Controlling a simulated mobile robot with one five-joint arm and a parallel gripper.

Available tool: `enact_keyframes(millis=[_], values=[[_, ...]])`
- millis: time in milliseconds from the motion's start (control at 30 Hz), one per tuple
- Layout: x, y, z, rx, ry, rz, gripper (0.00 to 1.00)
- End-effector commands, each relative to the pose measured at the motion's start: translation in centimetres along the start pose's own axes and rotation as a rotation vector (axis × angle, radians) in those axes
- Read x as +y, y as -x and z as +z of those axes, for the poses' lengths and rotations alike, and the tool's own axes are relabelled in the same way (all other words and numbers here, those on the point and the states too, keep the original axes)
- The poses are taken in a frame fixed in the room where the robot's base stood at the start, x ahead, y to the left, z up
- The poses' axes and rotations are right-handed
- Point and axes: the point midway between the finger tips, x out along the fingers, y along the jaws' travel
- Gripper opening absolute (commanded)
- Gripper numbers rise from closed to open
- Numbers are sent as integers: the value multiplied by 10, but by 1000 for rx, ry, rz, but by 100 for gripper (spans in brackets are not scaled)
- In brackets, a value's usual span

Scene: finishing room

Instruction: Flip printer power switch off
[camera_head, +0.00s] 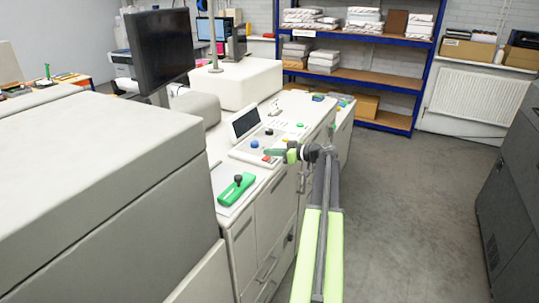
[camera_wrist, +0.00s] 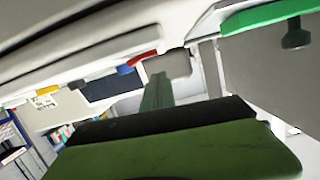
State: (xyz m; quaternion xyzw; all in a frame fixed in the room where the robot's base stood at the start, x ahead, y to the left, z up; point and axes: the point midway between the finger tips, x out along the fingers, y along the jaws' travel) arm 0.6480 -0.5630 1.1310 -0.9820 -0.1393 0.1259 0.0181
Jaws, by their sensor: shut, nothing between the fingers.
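The printer (camera_head: 245,240) is a long pale machine with a sloping control panel. A green switch-like part (camera_head: 236,188) with a black knob lies on a pale plate at its near end; I cannot tell for certain that it is the power switch. It also shows at the upper right of the wrist view (camera_wrist: 265,14). My gripper (camera_head: 269,153) is shut and empty, over or beside the panel's edge, farther along than the green part and apart from it. In the wrist view its green fingers (camera_wrist: 158,80) point towards the panel near a red button (camera_wrist: 140,60).
A small screen (camera_head: 244,122) and several coloured buttons sit on the panel. A large pale cover (camera_head: 100,170) fills the left foreground, with a black monitor (camera_head: 160,45) behind. Blue shelves (camera_head: 345,78) stand at the back. A grey cabinet (camera_head: 515,190) stands right; the floor between is clear.

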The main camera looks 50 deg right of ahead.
Motion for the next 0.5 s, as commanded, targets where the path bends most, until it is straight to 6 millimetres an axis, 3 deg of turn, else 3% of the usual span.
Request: enact_keyframes(millis=[33,67,300,500], values=[[-4,6,-22,1,0,-1,0],[-6,8,-30,1,1,-2,0],[-7,66,-20,2,0,4,0],[-8,97,-19,2,-1,1,0]])
